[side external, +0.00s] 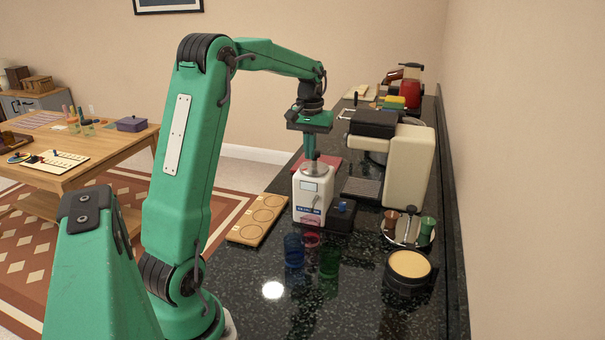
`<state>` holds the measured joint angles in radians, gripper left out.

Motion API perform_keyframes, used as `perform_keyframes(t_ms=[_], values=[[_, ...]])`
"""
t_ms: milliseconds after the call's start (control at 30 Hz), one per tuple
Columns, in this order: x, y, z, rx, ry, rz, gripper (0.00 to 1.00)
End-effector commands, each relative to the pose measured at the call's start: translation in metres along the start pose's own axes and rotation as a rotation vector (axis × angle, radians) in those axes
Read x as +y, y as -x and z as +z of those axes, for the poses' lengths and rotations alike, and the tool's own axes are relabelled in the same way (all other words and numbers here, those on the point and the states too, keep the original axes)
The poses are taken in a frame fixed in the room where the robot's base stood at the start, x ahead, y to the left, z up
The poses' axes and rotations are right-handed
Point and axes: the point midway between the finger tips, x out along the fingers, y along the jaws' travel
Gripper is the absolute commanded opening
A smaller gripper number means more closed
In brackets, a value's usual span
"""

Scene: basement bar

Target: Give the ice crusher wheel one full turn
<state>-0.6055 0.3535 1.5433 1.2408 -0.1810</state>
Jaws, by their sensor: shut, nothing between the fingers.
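A white machine (310,197) with a small blue label stands on the dark counter and looks like the ice crusher. It has a metal top (322,165) with a small dark knob, and a thin grey lever or crank (316,201) shows on its body. I cannot clearly make out a wheel. My gripper (309,153) points down from above at the machine's top. Its fingers are shut with nothing between them. They overlap the metal top in this view, so I cannot tell whether they touch it.
A wooden board with round recesses (257,219) lies left of the machine. Blue (294,250) and green (329,262) glasses stand in front. A black box (342,217) sits close on its right. A cream coffee machine (408,165) and a round tray (404,243) stand farther right, by the wall.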

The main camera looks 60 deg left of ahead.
Motion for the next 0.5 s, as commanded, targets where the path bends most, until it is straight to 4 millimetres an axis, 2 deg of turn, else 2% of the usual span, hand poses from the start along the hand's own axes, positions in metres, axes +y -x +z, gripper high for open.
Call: perform_keyframes(t_ms=[333,500], values=[[0.0001,0.0006,0.0034,-0.003,-0.001,0.0,0.0],[0.0002,0.0093,0.003,-0.001,-0.001,0.0,0.0]])
